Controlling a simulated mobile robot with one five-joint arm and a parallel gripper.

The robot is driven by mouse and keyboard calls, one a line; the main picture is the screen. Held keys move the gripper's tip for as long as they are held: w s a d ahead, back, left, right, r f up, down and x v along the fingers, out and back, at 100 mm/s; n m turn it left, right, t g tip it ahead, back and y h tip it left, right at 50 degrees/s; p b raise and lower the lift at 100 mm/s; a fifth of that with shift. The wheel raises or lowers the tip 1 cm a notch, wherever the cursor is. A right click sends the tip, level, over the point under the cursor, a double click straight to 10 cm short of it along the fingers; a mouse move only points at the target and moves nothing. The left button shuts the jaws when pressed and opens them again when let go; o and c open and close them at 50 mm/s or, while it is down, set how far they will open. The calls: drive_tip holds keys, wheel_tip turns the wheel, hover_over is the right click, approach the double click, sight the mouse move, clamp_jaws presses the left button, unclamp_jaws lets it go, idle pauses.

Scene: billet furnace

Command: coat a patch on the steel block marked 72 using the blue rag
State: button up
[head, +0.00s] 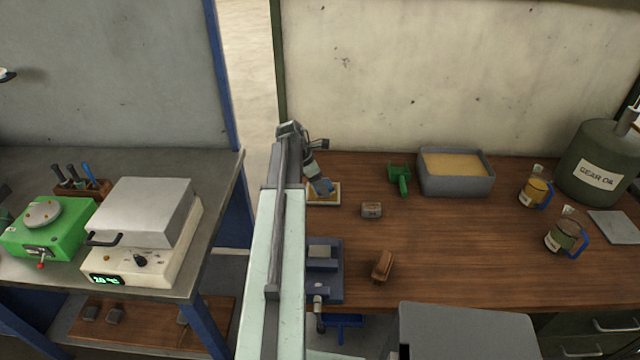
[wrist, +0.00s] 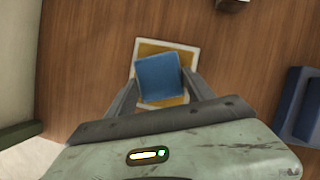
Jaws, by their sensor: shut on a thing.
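My gripper (head: 316,176) is shut on the blue rag (head: 323,187), a small square blue piece. In the wrist view the rag (wrist: 157,78) sits between the two fingers of my gripper (wrist: 160,92). It is over a shallow pale-rimmed tray (wrist: 142,50) with a yellow-orange inside. I cannot tell whether the rag touches the tray. A small grey steel block (head: 371,210) with a marking too small to read lies on the wooden bench, to the right of the tray (head: 336,203) and nearer to me.
A blue-grey vise (head: 325,285), a brown brush-like piece (head: 382,266), a green tool (head: 400,179) and a grey bin (head: 456,185) stand on the bench. Oil jugs (head: 536,193) and a gear oil can (head: 597,170) are at right. The bench between the block and the jugs is clear.

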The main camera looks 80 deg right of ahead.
drive_tip(key=shift+a, duration=0.1)
wheel_tip(320, 180, up, 7)
drive_tip(key=p, duration=0.7)
drive_tip(key=shift+r, duration=0.1)
drive_tip(key=shift+f, duration=0.4)
drive_tip(key=shift+r, duration=0.1)
